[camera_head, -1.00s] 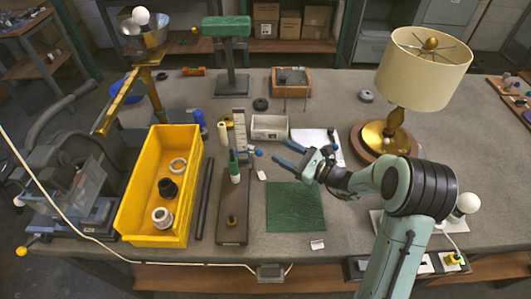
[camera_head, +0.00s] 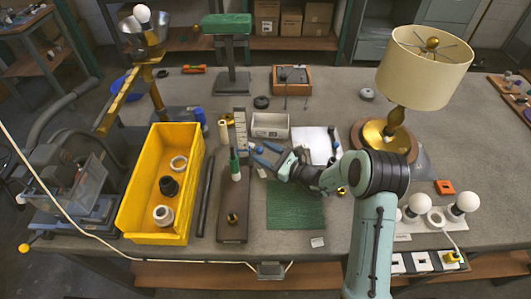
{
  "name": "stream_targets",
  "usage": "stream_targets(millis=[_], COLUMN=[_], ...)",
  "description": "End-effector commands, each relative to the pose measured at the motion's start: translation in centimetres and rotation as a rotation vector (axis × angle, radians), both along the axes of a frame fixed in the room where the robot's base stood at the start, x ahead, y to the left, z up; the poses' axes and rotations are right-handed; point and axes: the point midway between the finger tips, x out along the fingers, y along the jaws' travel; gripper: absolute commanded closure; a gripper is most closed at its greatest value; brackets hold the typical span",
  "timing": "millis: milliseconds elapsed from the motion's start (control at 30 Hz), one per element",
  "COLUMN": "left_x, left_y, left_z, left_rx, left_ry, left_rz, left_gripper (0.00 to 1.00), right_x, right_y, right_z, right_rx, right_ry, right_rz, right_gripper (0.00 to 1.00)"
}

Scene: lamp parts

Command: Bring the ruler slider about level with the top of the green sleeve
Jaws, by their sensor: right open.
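The green sleeve (camera_head: 234,160) stands upright around a pale post on the dark wooden base (camera_head: 233,205). The upright ruler (camera_head: 240,128) stands just behind it, with the slider's small blue knob (camera_head: 257,149) at its right side, low down near the sleeve's height. My right gripper (camera_head: 259,155) is open, with its blue fingers pointing left at the knob, one finger behind and one in front. Whether the fingers touch it cannot be told at this size. The slider body is partly hidden. My left gripper is not in view.
A yellow bin (camera_head: 128,222) with rings stands on the left, with a dark rod (camera_head: 205,190) beside it. A green mat (camera_head: 296,212) lies below my right arm. A grey tray (camera_head: 270,133) sits behind the gripper. A lamp (camera_head: 425,70) stands on the right.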

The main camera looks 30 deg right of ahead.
Motion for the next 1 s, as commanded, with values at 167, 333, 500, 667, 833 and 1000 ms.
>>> stream_targets(millis=[167, 333, 500, 667, 833, 1000], left_x=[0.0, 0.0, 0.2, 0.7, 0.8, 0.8], left_y=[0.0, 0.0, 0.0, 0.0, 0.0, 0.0], left_z=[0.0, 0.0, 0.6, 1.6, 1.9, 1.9], left_rx=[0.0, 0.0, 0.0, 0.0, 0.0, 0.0], left_ry=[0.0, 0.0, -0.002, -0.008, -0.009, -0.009], left_rz=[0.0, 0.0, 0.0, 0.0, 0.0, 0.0], left_gripper=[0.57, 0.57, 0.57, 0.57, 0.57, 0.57], right_x=[0.0, 0.0, 0.0, 0.0, 0.0, 0.0], right_y=[0.0, 0.0, -0.1, -0.1, 0.0, 0.0], right_z=[0.0, 0.0, 1.7, 4.9, 6.1, 6.0], right_rx=[0.0, 0.0, 0.0, -0.001, -0.001, -0.001], right_ry=[0.0, 0.0, -0.004, -0.004, 0.0, 0.0], right_rz=[0.0, 0.0, -0.001, 0.0, 0.0, 0.0], right_gripper=[0.72, 1.0, 1.0, 1.0, 1.0, 1.0])
